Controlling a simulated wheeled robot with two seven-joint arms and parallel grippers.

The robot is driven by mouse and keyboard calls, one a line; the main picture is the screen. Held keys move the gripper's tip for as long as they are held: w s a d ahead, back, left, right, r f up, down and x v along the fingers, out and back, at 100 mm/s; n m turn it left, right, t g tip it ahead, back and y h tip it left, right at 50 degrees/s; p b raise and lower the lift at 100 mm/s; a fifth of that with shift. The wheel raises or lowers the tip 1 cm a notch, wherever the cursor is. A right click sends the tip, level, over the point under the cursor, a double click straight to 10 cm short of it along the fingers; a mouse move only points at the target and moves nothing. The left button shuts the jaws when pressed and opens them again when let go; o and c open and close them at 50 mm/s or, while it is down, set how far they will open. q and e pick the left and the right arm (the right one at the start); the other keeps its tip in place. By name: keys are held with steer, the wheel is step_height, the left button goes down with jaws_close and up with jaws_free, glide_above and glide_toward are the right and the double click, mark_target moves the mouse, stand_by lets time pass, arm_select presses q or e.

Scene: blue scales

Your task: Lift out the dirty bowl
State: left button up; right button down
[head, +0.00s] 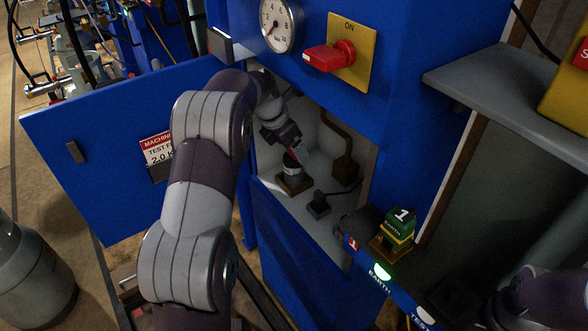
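Nothing in view is plainly a bowl. Inside the open blue cabinet, a small dark and whitish round piece (291,168) with a bit of red at its top stands on a square brass-coloured base (293,186). My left arm reaches into the cabinet, and its gripper (291,145) is right above this piece. The gripper's fingers are small and dark, so whether they touch or grip the piece cannot be told. My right arm shows at the lower right, with its gripper (440,300) dark and unclear near the front ledge.
The blue door (90,150) hangs open at left. A red switch (330,56) and dial (277,24) sit above the opening. A black fitting (318,205) stands inside. A green block marked 1 (398,226) stands on the ledge. A grey shelf (500,85) juts out right.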

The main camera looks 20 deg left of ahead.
mark_target(294, 167)
arm_select(q)
steer(key=b+x, duration=0.1)
steer(key=x, duration=0.4)
steer(key=shift+f, duration=0.1)
steer(key=shift+s, duration=0.1)
steer(key=shift+c, duration=0.5)
steer(key=c, duration=1.1)
